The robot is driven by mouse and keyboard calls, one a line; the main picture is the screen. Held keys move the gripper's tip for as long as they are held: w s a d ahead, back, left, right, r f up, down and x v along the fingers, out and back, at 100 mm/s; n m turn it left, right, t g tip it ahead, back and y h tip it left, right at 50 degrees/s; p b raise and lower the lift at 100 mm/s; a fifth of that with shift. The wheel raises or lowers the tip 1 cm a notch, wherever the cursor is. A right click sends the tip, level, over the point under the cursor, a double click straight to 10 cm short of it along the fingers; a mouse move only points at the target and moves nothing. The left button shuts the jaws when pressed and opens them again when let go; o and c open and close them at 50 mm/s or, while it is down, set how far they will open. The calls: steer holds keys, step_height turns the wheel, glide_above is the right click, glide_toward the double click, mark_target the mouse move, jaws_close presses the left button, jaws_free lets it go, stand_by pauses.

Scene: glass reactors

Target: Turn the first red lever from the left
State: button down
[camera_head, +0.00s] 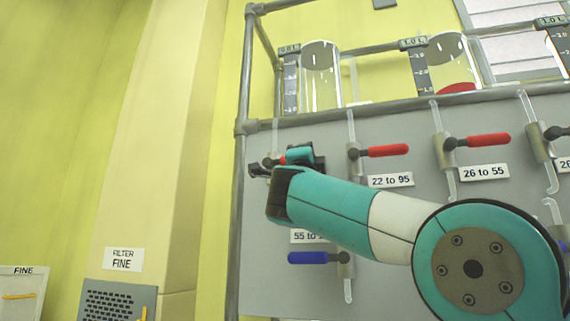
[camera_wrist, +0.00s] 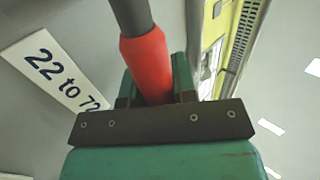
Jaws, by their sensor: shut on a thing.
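The first red lever from the left is mostly covered by my gripper in the head view; a small red part of the lever (camera_head: 283,160) shows there, pointing roughly sideways from its valve. In the wrist view the red lever handle (camera_wrist: 147,62) runs between the jaws, with its dark stem at the top. My gripper (camera_head: 298,156) is shut on this lever; it also shows in the wrist view (camera_wrist: 156,88). A white label (camera_wrist: 55,72) reading "22 to 7..." is beside the handle, its end partly hidden.
A second red lever (camera_head: 386,151) and a third (camera_head: 484,140) stick out to the right on the grey panel (camera_head: 400,118). A blue lever (camera_head: 308,258) is below my arm. Glass vessels (camera_head: 320,78) stand above, behind a metal rail.

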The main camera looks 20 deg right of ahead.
steer(key=shift+f+m+h, duration=0.1)
steer(key=shift+m+h, duration=0.2)
steer(key=shift+h, duration=0.2)
steer(key=c, duration=0.9)
jaws_free()
steer(key=b+v, duration=0.5)
steer(key=v, duration=1.2)
steer(key=shift+s+a, duration=0.2)
steer(key=shift+s, duration=0.15)
steer(key=shift+d, duration=0.1)
